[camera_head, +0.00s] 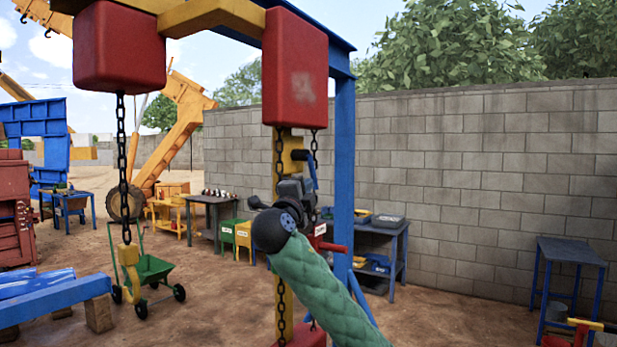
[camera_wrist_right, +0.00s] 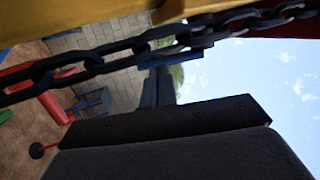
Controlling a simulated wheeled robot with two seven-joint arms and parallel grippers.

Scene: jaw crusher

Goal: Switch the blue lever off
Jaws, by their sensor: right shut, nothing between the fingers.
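The blue lever (camera_head: 312,172) is a short, thin blue bar with a dark end, on the yellow post below the right red block. It points up in the head view. My right gripper (camera_head: 290,188) is dark and shut with nothing in it, close to the lever's left and lower side. I cannot tell whether they touch. My green-sleeved right arm comes in from below. In the right wrist view a dark blue bar (camera_wrist_right: 178,58), perhaps the lever, lies just behind the chain. My left gripper is not in view.
Chains (camera_head: 122,150) hang from the red blocks (camera_head: 295,70); one chain (camera_wrist_right: 90,60) crosses close before the wrist camera. A red lever (camera_head: 332,247) sits lower on the yellow post (camera_head: 283,310). A blue post (camera_head: 344,160) stands right.

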